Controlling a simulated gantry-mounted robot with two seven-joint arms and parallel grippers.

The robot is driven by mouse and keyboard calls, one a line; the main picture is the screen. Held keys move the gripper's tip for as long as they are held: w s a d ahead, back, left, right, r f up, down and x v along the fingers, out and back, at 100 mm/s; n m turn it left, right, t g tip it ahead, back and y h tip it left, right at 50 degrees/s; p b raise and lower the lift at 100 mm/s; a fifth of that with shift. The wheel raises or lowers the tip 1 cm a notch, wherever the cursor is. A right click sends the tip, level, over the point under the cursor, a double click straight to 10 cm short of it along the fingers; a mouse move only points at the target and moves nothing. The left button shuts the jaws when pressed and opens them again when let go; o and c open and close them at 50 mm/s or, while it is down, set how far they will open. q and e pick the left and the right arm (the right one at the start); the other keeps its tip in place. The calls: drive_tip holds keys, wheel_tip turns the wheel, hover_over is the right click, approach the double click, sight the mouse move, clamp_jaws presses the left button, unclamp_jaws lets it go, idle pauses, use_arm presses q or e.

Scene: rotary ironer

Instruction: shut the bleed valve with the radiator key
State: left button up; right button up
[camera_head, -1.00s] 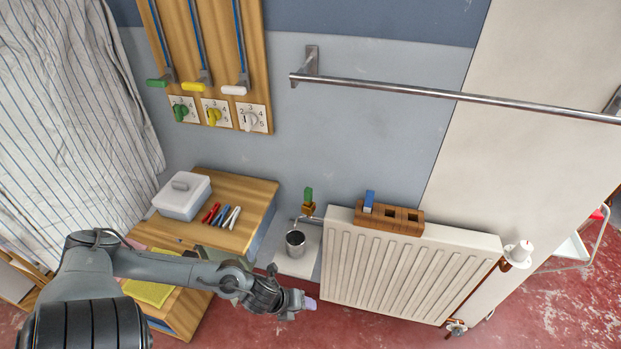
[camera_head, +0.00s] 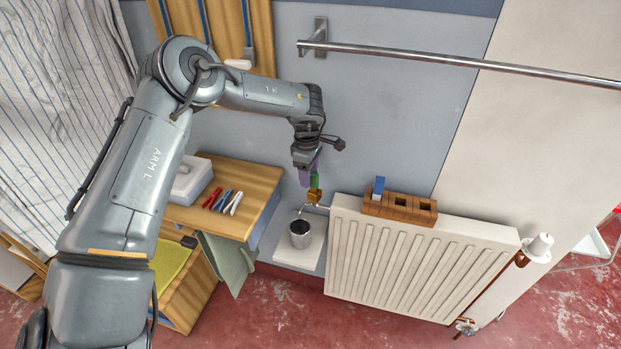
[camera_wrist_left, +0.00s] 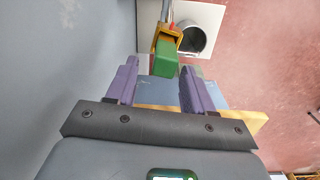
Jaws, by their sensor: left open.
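A green-handled piece with a brass lower end, seemingly the radiator key (camera_head: 314,182), stands at the pipe by the radiator's upper left corner. The bleed valve itself is too small to tell apart from its brass end (camera_head: 315,196). My left gripper (camera_head: 308,174) has come down from above and is right at the green handle. In the left wrist view, its purple fingers (camera_wrist_left: 160,70) are apart, with the green handle (camera_wrist_left: 167,58) just ahead of the gap between their tips. Contact cannot be told. My right gripper is not in view.
A metal cup (camera_head: 300,236) stands on a white slab (camera_head: 286,252) below the pipe. The white radiator (camera_head: 410,260) carries a wooden rack (camera_head: 400,206) holding a blue block (camera_head: 378,187). A metal rail (camera_head: 450,62) runs above. A cabinet with pens (camera_head: 222,200) is at left.

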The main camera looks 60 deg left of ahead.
sight(314, 186)
use_arm(q)
drive_tip(key=shift+w+d+r+m, duration=0.15)
drive_tip(key=shift+w+d+r, duration=0.15)
drive_tip(key=shift+r, duration=0.3)
drive_tip(key=shift+w+d+r+m, duration=0.15)
drive_tip(key=shift+d+r, duration=0.2)
drive_tip(key=shift+r, duration=0.25)
drive_tip(key=shift+w+d, duration=0.1)
drive_tip(key=shift+d, duration=0.05)
drive_tip(key=shift+f, duration=2.3)
clamp_jaws()
